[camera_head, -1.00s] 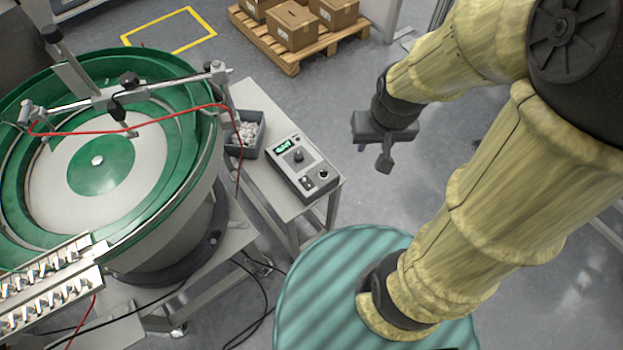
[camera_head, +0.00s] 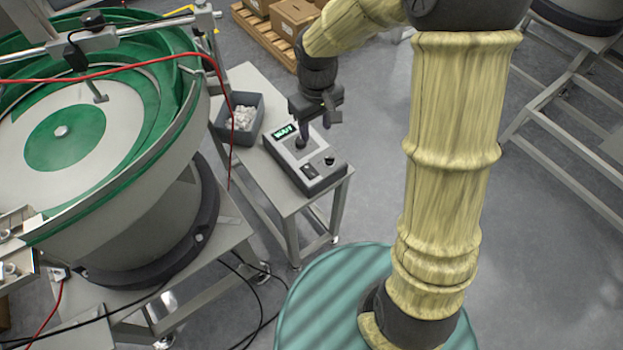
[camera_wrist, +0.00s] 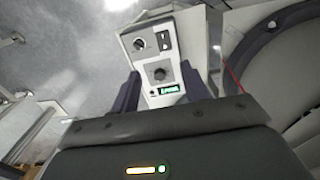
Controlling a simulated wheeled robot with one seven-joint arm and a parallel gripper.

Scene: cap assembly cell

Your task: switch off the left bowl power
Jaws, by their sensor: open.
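A grey control box (camera_head: 318,178) sits on a small side table right of the green bowl feeder (camera_head: 150,185). It has a lit green display (camera_head: 284,131), a central dial, a black rocker switch (camera_head: 310,171) and a small dark knob (camera_head: 329,160). In the wrist view the rocker (camera_wrist: 163,41), small knob (camera_wrist: 139,44), dial (camera_wrist: 160,74) and lit display (camera_wrist: 169,88) all show. My gripper (camera_head: 315,128) is open and empty over the display end of the box. In the wrist view its dark fingers (camera_wrist: 159,70) stand apart on either side of the box's display end.
A grey bin (camera_head: 252,102) of white parts stands on the side table (camera_head: 262,180) behind the box. A red cable (camera_head: 231,130) hangs beside the bowl. Cartons on a pallet (camera_head: 258,35) are at the back. Another metal stand (camera_head: 570,120) is at the right; floor between is clear.

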